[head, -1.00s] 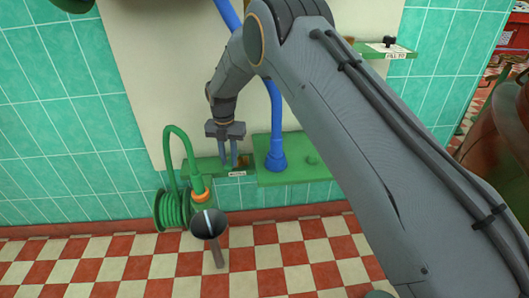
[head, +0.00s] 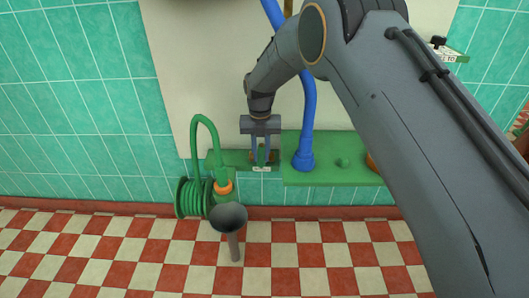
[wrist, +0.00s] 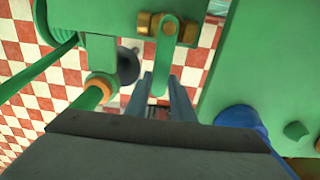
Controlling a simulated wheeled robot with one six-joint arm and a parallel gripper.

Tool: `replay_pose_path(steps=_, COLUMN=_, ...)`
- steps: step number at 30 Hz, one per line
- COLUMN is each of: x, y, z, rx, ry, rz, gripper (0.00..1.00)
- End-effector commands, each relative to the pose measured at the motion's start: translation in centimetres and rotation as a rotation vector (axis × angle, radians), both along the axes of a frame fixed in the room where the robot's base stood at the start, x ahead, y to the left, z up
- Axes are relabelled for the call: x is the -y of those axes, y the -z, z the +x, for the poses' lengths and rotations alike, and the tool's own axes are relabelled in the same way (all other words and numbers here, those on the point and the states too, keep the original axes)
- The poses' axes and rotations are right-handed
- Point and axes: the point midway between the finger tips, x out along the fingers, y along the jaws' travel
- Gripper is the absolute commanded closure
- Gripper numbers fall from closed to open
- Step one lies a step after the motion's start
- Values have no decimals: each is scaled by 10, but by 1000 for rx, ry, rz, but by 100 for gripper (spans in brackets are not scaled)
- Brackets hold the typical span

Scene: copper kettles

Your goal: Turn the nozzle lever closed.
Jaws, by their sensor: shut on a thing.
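The nozzle lever is a green bar (wrist: 160,62) hung from a brass pivot (wrist: 166,26) in the wrist view. My gripper (wrist: 160,82) has one finger on each side of it and is shut on its lower part. In the head view the gripper (head: 262,160) points down at the green shelf by the wall, with a bit of green lever (head: 263,152) showing between its fingers. The green hose (head: 207,125) arches down to an orange collar (head: 223,187), left of the gripper, above a dark grey funnel (head: 229,217).
A green hose reel (head: 193,198) is at the left. A blue pipe (head: 304,158) stands on a green platform (head: 325,176) close to the right of my gripper. A small white label (head: 261,169) is below the fingers. The checkered floor in front is clear around the funnel.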

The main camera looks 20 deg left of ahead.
Motion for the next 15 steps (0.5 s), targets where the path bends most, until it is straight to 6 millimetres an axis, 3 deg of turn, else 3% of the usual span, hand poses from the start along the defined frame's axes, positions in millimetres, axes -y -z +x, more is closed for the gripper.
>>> replay_pose_path(steps=3, x=0, y=1, z=1, rx=1, ry=-2, rz=5, gripper=100)
replay_pose_path(steps=4, x=0, y=1, z=1, rx=1, ry=-2, rz=5, gripper=73)
replay_pose_path(steps=6, x=1, y=1, z=2, rx=1, ry=0, rz=6, gripper=61)
replay_pose_path(steps=15, x=5, y=-1, z=5, rx=-1, ry=4, rz=9, gripper=59)
